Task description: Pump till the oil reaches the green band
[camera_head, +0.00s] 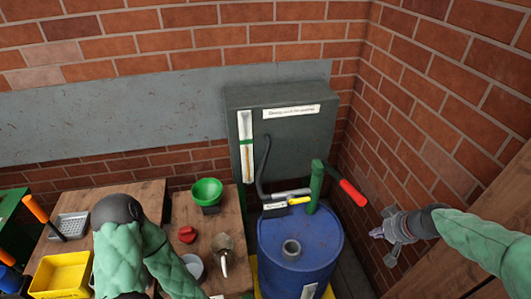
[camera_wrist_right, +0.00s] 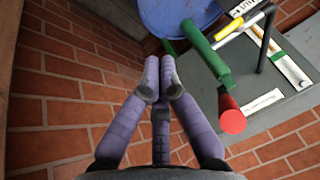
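The hand pump, a green post (camera_head: 316,185) with a red-gripped lever (camera_head: 352,192), stands on a blue drum (camera_head: 300,240). The lever slopes down to the right. In the wrist view the red grip (camera_wrist_right: 232,118) is right of my fingers. A tall white gauge (camera_head: 246,146) is on the front of a grey tank (camera_head: 290,120). It shows yellowish colour in its lower part and a thin green mark near mid-height; the exact oil level is too small to tell. My right gripper (camera_head: 377,233) is right of the lever, apart from it, fingertips together (camera_wrist_right: 160,68), empty. My left gripper is out of view.
A black hose (camera_head: 262,168) runs between tank and pump. A bench at left holds a green funnel (camera_head: 207,192), a red item (camera_head: 187,234), a yellow bin (camera_head: 62,275) and a metal grater-like tray (camera_head: 70,226). A brick wall stands close behind my right gripper.

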